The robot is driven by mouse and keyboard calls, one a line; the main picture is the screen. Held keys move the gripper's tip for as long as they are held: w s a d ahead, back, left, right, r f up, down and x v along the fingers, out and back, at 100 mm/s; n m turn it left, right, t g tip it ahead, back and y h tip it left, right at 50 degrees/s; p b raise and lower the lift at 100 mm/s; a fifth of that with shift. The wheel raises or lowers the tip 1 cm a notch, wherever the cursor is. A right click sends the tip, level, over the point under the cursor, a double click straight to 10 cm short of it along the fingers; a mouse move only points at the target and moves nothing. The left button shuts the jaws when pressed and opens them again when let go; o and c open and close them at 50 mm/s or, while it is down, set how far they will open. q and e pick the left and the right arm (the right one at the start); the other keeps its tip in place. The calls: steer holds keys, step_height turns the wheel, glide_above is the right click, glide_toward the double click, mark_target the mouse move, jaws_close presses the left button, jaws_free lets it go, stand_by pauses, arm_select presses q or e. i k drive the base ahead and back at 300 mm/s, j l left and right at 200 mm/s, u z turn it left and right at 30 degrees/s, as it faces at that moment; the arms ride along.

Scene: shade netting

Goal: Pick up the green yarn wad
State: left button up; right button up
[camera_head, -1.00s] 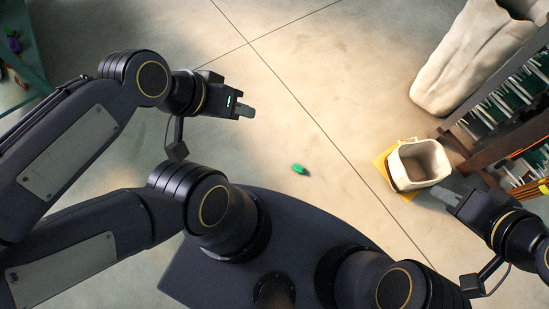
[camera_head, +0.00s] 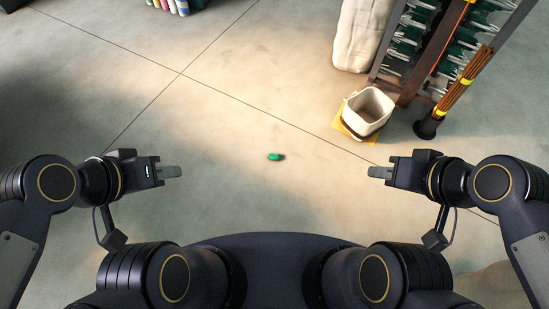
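The green yarn wad (camera_head: 275,157) is a small green lump lying on the bare floor, near the middle of the head view. My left gripper (camera_head: 180,171) is to the left of the wad, apart from it, pointing right. My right gripper (camera_head: 370,172) is to the right of the wad, apart from it, pointing left. Each gripper shows its fingers edge-on as one grey tip, so I cannot tell whether they are open or shut. Nothing is seen held in either one.
A white bin (camera_head: 367,112) stands on a yellow mat (camera_head: 339,127) at the right. Behind it are a pale sack (camera_head: 361,35) and a rack (camera_head: 425,50) with green and metal items. Several colourful items (camera_head: 172,6) are at the top left. The floor around the wad is clear.

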mark_target(273, 157)
steer(key=i+z, duration=0.1)
steer(key=z, duration=0.3)
steer(key=j+z, duration=0.15)
steer(key=z, duration=0.3)
steer(key=i+j+z, duration=0.1)
steer(key=z, duration=0.3)
steer(key=i+j+z, duration=0.15)
steer(key=j+z, duration=0.2)
steer(key=j, duration=0.45)
steer(key=j+z, duration=0.35)
steer(key=j, duration=0.45)
steer(key=j+z, duration=0.35)
steer(key=j, duration=0.5)
steer(key=k+j, duration=0.1)
steer(key=j, duration=2.05)
